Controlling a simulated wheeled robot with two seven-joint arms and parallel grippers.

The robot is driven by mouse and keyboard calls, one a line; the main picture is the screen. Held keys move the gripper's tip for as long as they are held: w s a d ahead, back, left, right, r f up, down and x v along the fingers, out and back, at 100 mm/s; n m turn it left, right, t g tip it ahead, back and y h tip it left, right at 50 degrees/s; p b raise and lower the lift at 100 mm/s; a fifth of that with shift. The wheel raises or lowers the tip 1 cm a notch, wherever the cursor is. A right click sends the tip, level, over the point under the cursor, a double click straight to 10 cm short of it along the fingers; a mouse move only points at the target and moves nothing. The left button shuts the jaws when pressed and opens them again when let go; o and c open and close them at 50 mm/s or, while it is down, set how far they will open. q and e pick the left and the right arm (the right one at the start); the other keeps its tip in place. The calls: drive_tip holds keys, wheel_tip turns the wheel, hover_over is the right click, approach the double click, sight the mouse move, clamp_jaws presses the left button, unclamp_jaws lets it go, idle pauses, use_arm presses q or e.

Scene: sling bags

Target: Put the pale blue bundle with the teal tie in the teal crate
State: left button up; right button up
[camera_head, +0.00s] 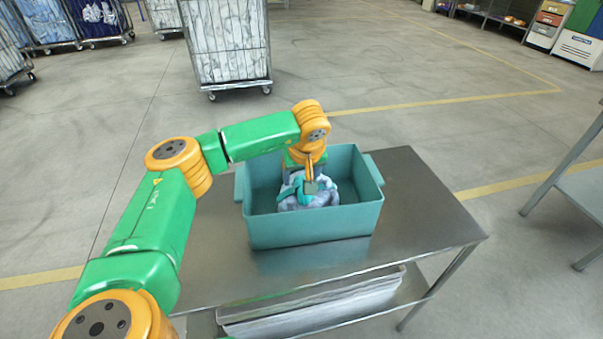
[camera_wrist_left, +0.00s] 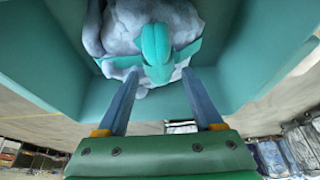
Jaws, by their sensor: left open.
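The teal crate (camera_head: 315,228) stands on a metal table. The pale blue bundle (camera_head: 322,199) with its teal tie sits inside the crate, in the middle part. It also shows in the left wrist view (camera_wrist_left: 115,30), with the teal tie (camera_wrist_left: 157,48) facing the gripper. My left gripper (camera_head: 310,185) reaches down into the crate at the bundle. In the wrist view its two fingers (camera_wrist_left: 160,75) are apart, on either side of the lower end of the tie, with nothing clamped between them. Whether a fingertip touches the bundle I cannot tell. My right gripper is out of view.
The metal table (camera_head: 430,215) has bare room to the right of the crate. A stack of flat white material (camera_head: 310,315) lies on its lower shelf. A wheeled cage cart (camera_head: 228,45) stands behind, and another metal table (camera_head: 580,185) is at the right.

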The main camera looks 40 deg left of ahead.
use_arm(q)
drive_tip(key=shift+d+r, duration=0.15)
drive_tip(key=shift+r, duration=0.35)
drive_tip(key=v, duration=1.1)
drive_tip(key=shift+b, duration=0.45)
drive_tip(key=shift+s, duration=0.1)
